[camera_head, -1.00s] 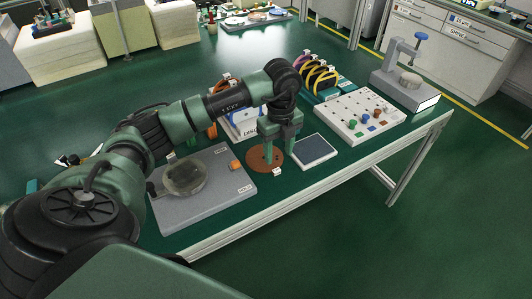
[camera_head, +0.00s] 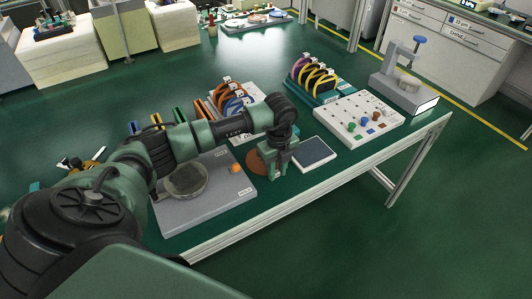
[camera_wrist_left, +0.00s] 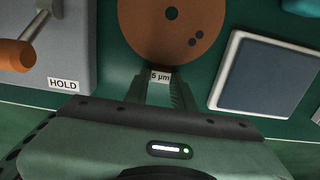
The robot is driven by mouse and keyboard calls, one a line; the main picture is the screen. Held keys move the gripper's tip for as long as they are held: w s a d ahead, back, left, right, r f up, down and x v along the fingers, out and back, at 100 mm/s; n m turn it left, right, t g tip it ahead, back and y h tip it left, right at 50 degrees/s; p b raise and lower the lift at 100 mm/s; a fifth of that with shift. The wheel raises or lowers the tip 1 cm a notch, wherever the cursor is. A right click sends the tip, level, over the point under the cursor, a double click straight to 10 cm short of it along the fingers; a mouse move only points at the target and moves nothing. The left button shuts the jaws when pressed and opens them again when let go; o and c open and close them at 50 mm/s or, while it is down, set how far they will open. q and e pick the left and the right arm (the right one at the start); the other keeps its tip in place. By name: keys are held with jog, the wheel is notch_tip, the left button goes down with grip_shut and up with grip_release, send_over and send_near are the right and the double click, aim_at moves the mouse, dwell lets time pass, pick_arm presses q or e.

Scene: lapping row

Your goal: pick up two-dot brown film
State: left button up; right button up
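The brown film (camera_wrist_left: 172,30) is a flat round disc with a hole in the middle and two dark dots. Its near edge carries a small white tag marked 5 µm (camera_wrist_left: 161,77). In the head view the film (camera_head: 256,162) lies on the green bench top, partly hidden behind my left gripper (camera_head: 277,175). In the left wrist view my left gripper's fingers (camera_wrist_left: 160,88) stand on both sides of the tag, with no clear gap beside it, and look shut on it. My right gripper is not in view.
Left of the film is a grey plate (camera_head: 222,200) marked HOLD with a round dish and an orange knob. Close on the right is a dark framed pad (camera_head: 314,153). A white peg board (camera_head: 357,123), racks of coloured discs (camera_head: 318,85) and a gauge stand (camera_head: 405,88) are farther off.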

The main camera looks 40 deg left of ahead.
pick_arm(q)
grip_shut()
jog(key=shift+r, duration=0.15)
